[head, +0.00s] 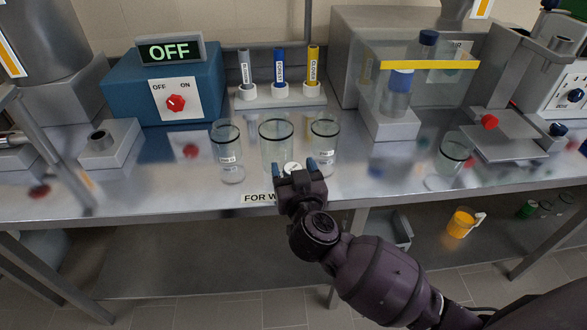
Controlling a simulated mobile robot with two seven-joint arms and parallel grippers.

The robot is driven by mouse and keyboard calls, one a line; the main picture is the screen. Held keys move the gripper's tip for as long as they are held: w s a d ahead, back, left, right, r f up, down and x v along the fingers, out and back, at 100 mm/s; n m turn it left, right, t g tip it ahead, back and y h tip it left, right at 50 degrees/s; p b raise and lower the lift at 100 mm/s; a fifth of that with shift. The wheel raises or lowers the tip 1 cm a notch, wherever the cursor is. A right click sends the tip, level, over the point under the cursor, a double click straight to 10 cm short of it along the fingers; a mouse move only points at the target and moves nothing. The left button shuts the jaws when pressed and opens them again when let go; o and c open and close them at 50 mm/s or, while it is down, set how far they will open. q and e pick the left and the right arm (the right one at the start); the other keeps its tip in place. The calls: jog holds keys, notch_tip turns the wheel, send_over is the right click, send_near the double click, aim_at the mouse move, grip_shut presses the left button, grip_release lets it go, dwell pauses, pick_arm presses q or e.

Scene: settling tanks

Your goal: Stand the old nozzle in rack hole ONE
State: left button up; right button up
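My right gripper (295,167) is at the front edge of the bench, below the middle glass jar. Its two blue-tipped fingers stand apart. A small white round piece (292,168) shows between the fingertips; I cannot tell what it is, and no finger clearly touches it. A pale rack (280,100) at the back holds a grey tube (245,66), a blue tube (279,66) and a yellow tube (313,66) upright. Their labels are too small to read. I cannot tell which thing is the old nozzle or which hole is ONE. My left gripper is out of view.
Glass jars stand at left (228,155), middle (275,135) and right (325,140), between gripper and rack. A blue box (125,95) with an OFF display (170,51) stands left. A grey block (110,150) with a short socket is in front. A tall cylinder (397,95) stands right.

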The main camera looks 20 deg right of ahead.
jog(key=shift+r, duration=0.1)
jog(key=shift+s, duration=0.35)
jog(key=s+a+p, duration=0.1)
jog(key=s+a, duration=0.1)
jog(key=s, duration=0.9)
jog(key=shift+p, duration=0.4)
jog(key=shift+s+r, duration=0.1)
